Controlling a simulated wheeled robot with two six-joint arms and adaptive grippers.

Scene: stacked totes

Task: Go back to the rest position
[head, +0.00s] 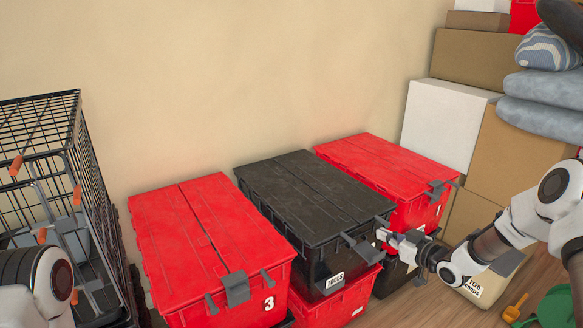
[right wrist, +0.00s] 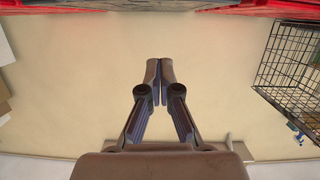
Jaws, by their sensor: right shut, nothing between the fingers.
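My right gripper (head: 388,236) is at the front right corner of the black tote (head: 318,200) labelled TOOLS, close to its latch. I cannot tell whether it touches the tote. In the right wrist view its two fingers (right wrist: 159,82) are together with nothing between them. My right arm reaches in from the right edge of the head view. My left arm shows only in part at the lower left; its gripper is out of view.
A red tote (head: 205,235) marked 3 stands left of the black one, another red tote (head: 385,170) right of it. A wire cage (head: 60,150) stands at the left. Cardboard boxes (head: 470,60) and grey cushions (head: 545,90) are stacked at the right. A yellow scoop (head: 514,308) lies on the floor.

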